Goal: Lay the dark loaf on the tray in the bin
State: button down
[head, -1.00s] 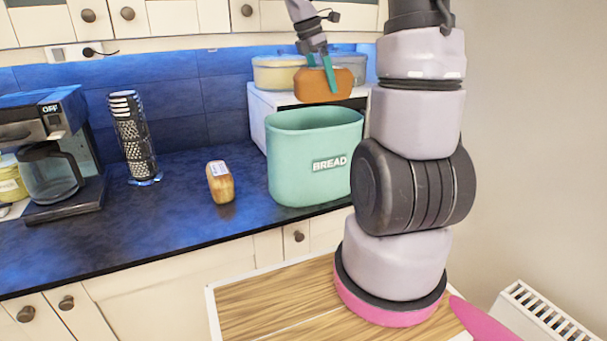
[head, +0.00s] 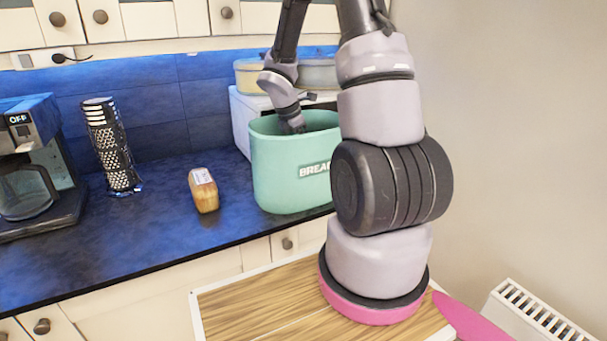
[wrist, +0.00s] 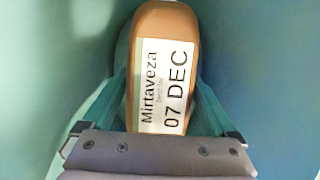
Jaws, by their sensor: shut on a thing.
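The green bread bin (head: 285,175), lettered BREAD, stands open-topped on the dark blue counter. My arm reaches down into it, and my gripper (wrist: 163,88) is inside, its fingers hidden by the bin wall in the head view. In the wrist view the teal fingers are shut on the brown, dark loaf (wrist: 160,25), one on each side. Its white label reads Mirtaveza 07 DEC. Bin walls surround it. I cannot tell whether the loaf touches the bottom, and no tray can be made out.
A paler loaf (head: 203,190) stands on the counter left of the bin. Further left are a stack of patterned cups (head: 112,150) and a coffee maker (head: 35,175). A white box (head: 240,125) with pots on top is behind the bin. The front left counter is clear.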

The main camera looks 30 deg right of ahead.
jog(key=shift+f, duration=4)
grip_release()
jog(key=shift+f, duration=0.15)
jog(key=v, duration=1.2)
jog(key=shift+d, duration=0.1)
